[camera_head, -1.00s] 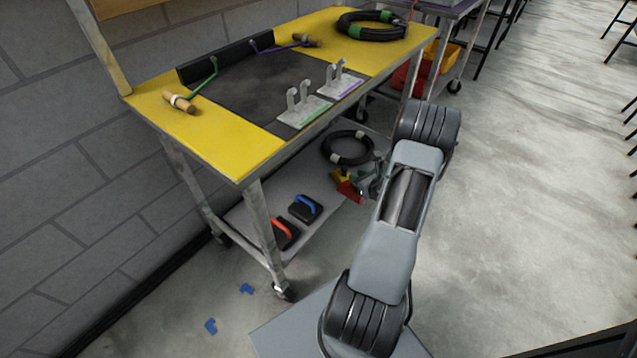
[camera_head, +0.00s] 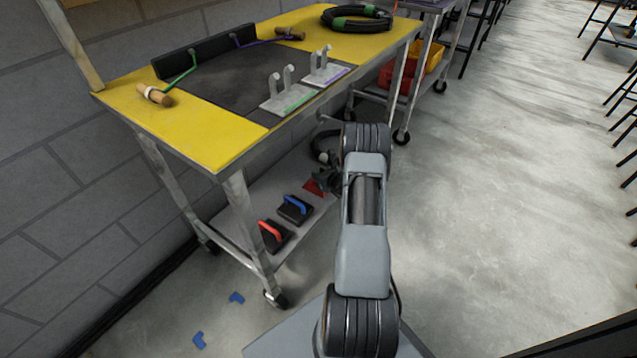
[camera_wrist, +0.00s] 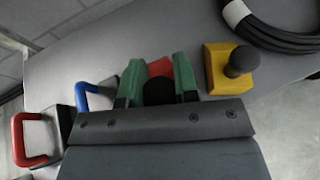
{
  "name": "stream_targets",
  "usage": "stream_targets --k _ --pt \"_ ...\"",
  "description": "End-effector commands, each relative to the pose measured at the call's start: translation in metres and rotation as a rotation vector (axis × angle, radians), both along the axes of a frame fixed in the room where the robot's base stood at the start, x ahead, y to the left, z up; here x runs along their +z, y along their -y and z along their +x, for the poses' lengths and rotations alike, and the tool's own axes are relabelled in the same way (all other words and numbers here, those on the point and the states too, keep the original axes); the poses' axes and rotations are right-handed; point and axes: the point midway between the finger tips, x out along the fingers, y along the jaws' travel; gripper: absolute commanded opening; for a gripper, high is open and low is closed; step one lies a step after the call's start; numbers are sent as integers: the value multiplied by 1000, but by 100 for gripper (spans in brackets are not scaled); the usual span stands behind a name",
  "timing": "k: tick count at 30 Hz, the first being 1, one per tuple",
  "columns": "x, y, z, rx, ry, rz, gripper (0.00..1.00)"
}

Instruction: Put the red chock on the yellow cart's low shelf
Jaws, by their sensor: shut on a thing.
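The yellow cart (camera_head: 212,147) has a yellow top and a grey low shelf (camera_head: 300,222). My gripper (camera_wrist: 158,80) has green fingers, shut on the red chock (camera_wrist: 160,67) by its black knob. In the head view the red chock (camera_head: 313,188) is at the low shelf, right of the blue-handled black block (camera_head: 295,208); my arm partly hides the gripper there. I cannot tell whether the chock touches the shelf. A yellow chock (camera_wrist: 217,75) with a black knob stands on the shelf, right of the gripper in the wrist view.
A red-handled block (camera_head: 273,236) sits at the shelf's near end. A coiled black hose (camera_head: 322,146) lies farther back, partly hidden by my arm. The cart's front leg (camera_head: 246,225) and tabletop bound the shelf space. Bare shelf lies between the blue-handled block and the chock.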

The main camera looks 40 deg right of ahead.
Motion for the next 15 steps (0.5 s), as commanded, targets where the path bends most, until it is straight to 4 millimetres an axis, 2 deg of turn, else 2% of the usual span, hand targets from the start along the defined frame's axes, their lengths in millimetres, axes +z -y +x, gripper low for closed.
stream_targets --k 5,12,15 --pt "-9 -1 7 1 2 0 0" --pt "-40 -1 8 -1 2 1 0" --pt "-40 0 9 -1 3 0 0"
